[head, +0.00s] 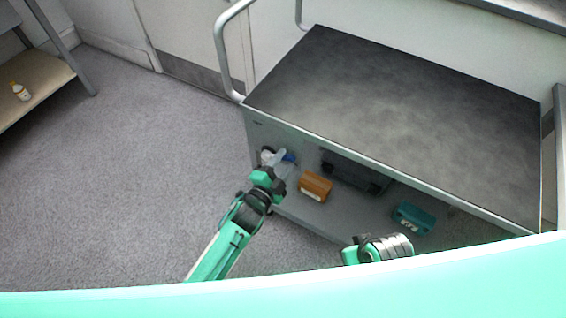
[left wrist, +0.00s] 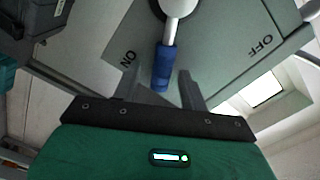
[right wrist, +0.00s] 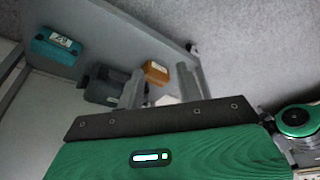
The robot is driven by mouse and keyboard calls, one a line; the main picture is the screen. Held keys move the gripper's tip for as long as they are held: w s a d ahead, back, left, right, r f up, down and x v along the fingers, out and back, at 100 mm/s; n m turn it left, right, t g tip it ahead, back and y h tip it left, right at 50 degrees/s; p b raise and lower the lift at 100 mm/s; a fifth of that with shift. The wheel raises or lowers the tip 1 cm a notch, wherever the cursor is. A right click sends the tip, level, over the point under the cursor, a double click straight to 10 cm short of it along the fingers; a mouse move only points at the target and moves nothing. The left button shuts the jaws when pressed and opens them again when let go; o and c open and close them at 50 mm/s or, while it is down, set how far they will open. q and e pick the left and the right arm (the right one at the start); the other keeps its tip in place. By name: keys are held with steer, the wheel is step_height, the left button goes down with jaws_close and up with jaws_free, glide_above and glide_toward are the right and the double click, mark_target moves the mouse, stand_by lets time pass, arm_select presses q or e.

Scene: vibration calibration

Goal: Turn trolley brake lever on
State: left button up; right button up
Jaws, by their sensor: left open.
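The brake lever has a white arm and a blue grip (left wrist: 164,68) and sits on a grey plate (left wrist: 225,50) marked ON at left and OFF at right. In the left wrist view the lever points down from its pivot, its blue end nearer the ON mark. My left gripper (left wrist: 168,90) is open, with one finger on each side of the blue end; contact cannot be told. In the head view my left gripper (head: 281,159) is at the left end of the trolley (head: 400,110), partly hiding the lever. My right gripper (right wrist: 162,88) is open and empty, facing the trolley's lower shelf.
On the lower shelf stand an orange box (head: 315,187), a dark case (head: 352,174) and a teal box (head: 413,218). The trolley's metal handle (head: 219,50) rises at its left end. A bench with a bottle (head: 20,92) stands far left. Floor left of the trolley is clear.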

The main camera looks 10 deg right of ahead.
arm_select(q)
steer(key=shift+a, duration=0.1)
steer(key=v, duration=1.3)
steer(key=shift+s+a+p, duration=0.2)
steer(key=shift+s+p, duration=0.15)
steer(key=shift+p, duration=0.05)
arm_select(e)
steer(key=shift+x, duration=0.8)
steer(key=shift+s+f, duration=0.1)
steer(key=shift+s, duration=0.1)
arm_select(q)
steer(key=shift+w, duration=0.1)
